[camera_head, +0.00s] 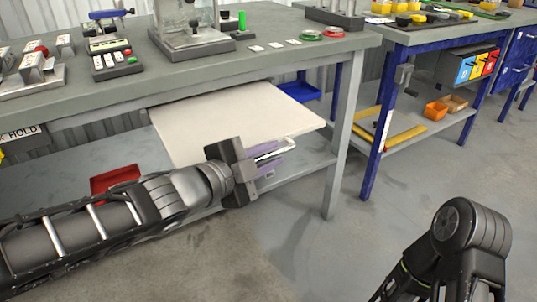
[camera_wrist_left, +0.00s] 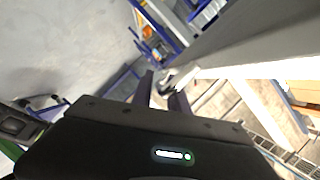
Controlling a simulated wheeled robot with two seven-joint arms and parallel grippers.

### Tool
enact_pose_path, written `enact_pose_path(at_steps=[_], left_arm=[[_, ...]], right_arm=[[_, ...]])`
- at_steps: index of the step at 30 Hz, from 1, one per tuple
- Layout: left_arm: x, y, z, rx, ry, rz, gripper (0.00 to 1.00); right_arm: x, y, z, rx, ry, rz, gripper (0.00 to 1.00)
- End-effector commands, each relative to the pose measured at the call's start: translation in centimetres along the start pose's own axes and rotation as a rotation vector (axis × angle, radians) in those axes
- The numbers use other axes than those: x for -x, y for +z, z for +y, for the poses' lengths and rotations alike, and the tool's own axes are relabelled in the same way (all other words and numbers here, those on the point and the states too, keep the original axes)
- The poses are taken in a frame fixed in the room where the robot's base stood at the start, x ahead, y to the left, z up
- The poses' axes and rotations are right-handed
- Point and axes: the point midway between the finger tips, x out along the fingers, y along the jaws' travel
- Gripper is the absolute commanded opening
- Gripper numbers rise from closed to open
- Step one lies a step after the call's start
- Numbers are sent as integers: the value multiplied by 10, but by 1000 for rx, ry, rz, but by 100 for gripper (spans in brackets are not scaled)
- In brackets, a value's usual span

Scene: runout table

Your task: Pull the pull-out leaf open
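The pull-out leaf (camera_head: 225,118) is a cream board. It sticks out from under the grey workbench top, well out over the lower shelf. A pale bar handle (camera_head: 292,144) is at its front edge; it also shows in the left wrist view (camera_wrist_left: 168,77). My left gripper (camera_head: 268,158) is at this handle, its two purplish fingers close together on either side of the bar. It appears shut on it; the exact contact is partly hidden. The fingers also show in the left wrist view (camera_wrist_left: 165,92). My right arm shows at lower right, but its gripper is out of view.
The workbench top (camera_head: 225,67) carries a keypad device (camera_head: 115,62) and a clear-sided fixture (camera_head: 190,25). A red tray (camera_head: 115,179) lies on the lower shelf, and a blue bin (camera_head: 300,91) is behind the leaf. A bench leg (camera_head: 342,140) stands right of the leaf. Open floor lies in front.

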Motion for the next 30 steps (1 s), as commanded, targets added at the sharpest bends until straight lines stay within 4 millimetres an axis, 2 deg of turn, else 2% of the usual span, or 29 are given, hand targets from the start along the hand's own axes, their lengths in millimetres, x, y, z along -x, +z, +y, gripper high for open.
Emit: enact_pose_path(at_steps=[8,16,21,30], left_arm=[[10,-1,-4,0,-3,-1,20],[52,-3,-6,0,-3,-1,20],[74,-2,-4,0,-2,0,20],[78,0,0,1,0,0,20]], right_arm=[[8,1,-3,0,0,-3,43],[38,5,-14,5,-3,-20,43],[49,9,-21,11,-8,-30,43],[48,10,-22,12,-9,-32,43]])
